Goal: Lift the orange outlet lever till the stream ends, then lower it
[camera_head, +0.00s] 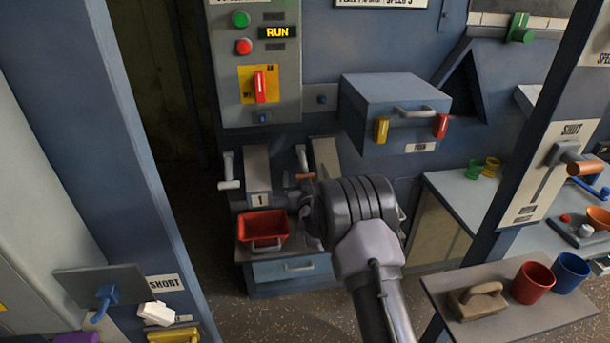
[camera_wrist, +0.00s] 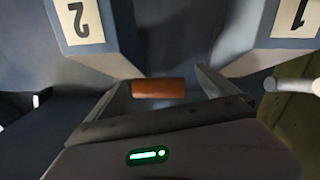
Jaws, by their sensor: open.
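The orange outlet lever (camera_head: 305,177) shows as a small orange grip between two sloped grey chutes, just above my wrist in the head view. In the wrist view, its orange grip (camera_wrist: 158,88) lies crosswise between the two open fingers of my gripper (camera_wrist: 162,80). Clear gaps show at both ends of the grip, so the fingers do not appear closed on it. In the head view my gripper (camera_head: 308,205) is largely hidden by my own wrist. Chute 1 (camera_head: 256,172) ends above a red bin (camera_head: 263,225). No stream can be made out; chute 2's outlet is hidden.
A white lever (camera_head: 229,172) sticks out left of chute 1 and also shows in the wrist view (camera_wrist: 290,86). A blue drawer box (camera_head: 395,95) juts out at upper right. A blue post (camera_head: 535,140) and a shelf with cups (camera_head: 500,315) stand at the right.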

